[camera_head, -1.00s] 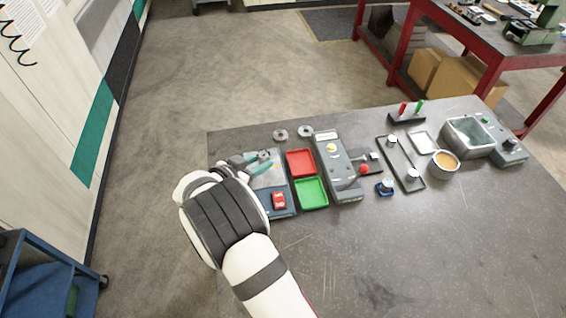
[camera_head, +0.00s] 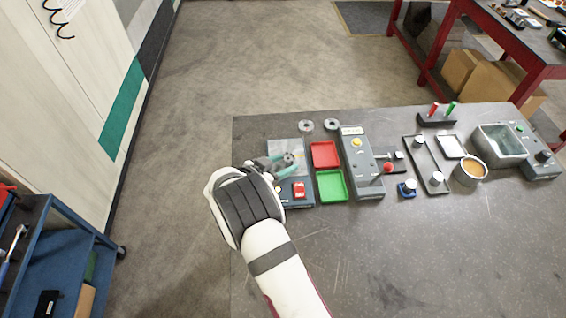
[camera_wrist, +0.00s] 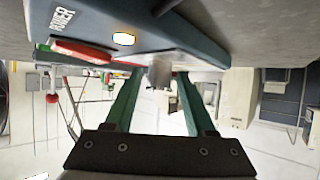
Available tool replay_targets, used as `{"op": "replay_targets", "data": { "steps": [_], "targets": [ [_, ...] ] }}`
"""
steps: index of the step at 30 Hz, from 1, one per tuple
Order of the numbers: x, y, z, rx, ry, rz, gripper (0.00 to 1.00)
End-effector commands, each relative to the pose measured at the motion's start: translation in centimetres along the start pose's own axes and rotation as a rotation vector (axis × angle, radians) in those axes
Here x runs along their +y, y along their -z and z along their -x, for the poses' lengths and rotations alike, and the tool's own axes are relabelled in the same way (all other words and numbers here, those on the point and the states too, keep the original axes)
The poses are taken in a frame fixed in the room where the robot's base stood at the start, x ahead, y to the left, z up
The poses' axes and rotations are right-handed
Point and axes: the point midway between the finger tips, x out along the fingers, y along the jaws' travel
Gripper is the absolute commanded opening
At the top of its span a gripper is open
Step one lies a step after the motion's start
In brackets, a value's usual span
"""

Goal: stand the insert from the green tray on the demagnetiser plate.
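The demagnetiser plate (camera_head: 284,146) is the pale top of a blue unit with a red switch (camera_head: 299,189), at the left of the bench. A small grey metal insert (camera_head: 289,159) is at the plate, between my fingertips. In the wrist view, which is upside down, the insert (camera_wrist: 160,72) looks upright against the unit, with a narrow gap to each green finger. My gripper (camera_head: 283,165) reaches in low from the left and looks open around the insert; its fingers (camera_wrist: 160,76) also show in the wrist view. The green tray (camera_head: 331,185) looks empty.
A red tray (camera_head: 325,155) lies behind the green tray. Two metal rings (camera_head: 318,125) lie behind. A cup (camera_head: 469,171) and a basin (camera_head: 500,146) stand farther right. The front bench is clear.

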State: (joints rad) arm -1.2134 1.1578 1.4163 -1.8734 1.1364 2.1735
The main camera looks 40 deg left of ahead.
Motion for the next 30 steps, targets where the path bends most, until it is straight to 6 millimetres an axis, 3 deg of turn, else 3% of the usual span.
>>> {"op": "replay_targets", "data": {
  "steps": [3,11,14,17,24,30],
  "targets": [
    [0.0,0.0,0.0,0.0,0.0,0.0,0.72],
    [0.0,0.0,0.1,-0.001,0.0,0.001,0.72],
    [-0.1,0.0,1.1,0.0,0.001,0.001,0.72],
    [-0.1,0.0,3.4,0.0,0.004,0.002,0.72],
    [-0.1,0.0,11.1,0.0,0.005,0.001,0.72],
    [0.0,0.0,15.0,0.0,0.002,0.0,0.72]
  ]
}}
